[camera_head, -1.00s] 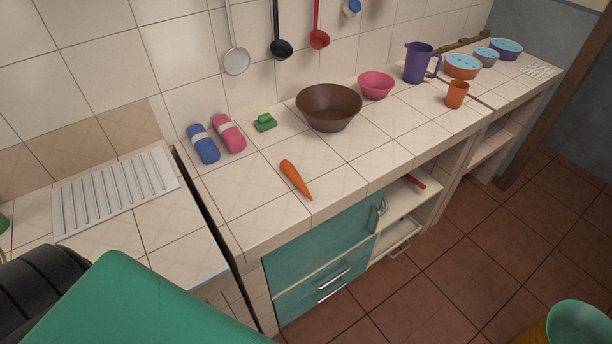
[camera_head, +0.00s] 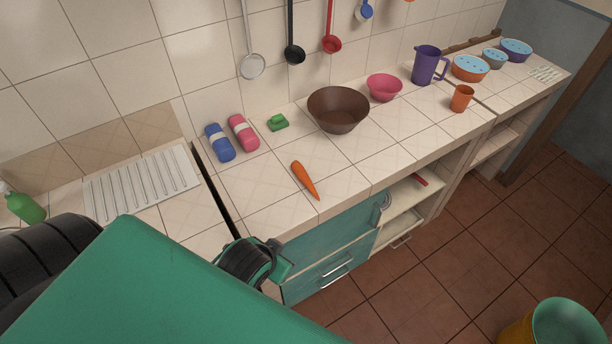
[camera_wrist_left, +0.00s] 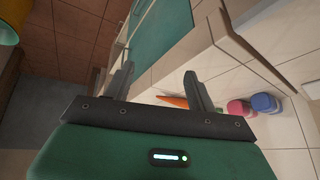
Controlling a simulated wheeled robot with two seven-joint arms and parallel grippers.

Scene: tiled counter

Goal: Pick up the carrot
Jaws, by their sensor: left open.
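The orange carrot (camera_head: 305,180) lies on the tiled counter (camera_head: 265,196) near its front edge, its pointed end toward the edge. In the left wrist view the carrot (camera_wrist_left: 172,101) shows beside one finger, which hides part of it. My left gripper (camera_wrist_left: 160,82) is open, with nothing between its fingers, and is apart from the carrot. In the head view my green left arm reaches in from the lower left to near the cabinet front; the fingers do not show there. My right gripper is in neither view.
Blue (camera_head: 219,142) and pink (camera_head: 243,132) bundles, a green object (camera_head: 278,122) and a brown bowl (camera_head: 338,112) stand behind the carrot. A pink bowl (camera_head: 384,87) and purple jug (camera_head: 427,65) are farther right. The tiles around the carrot are clear.

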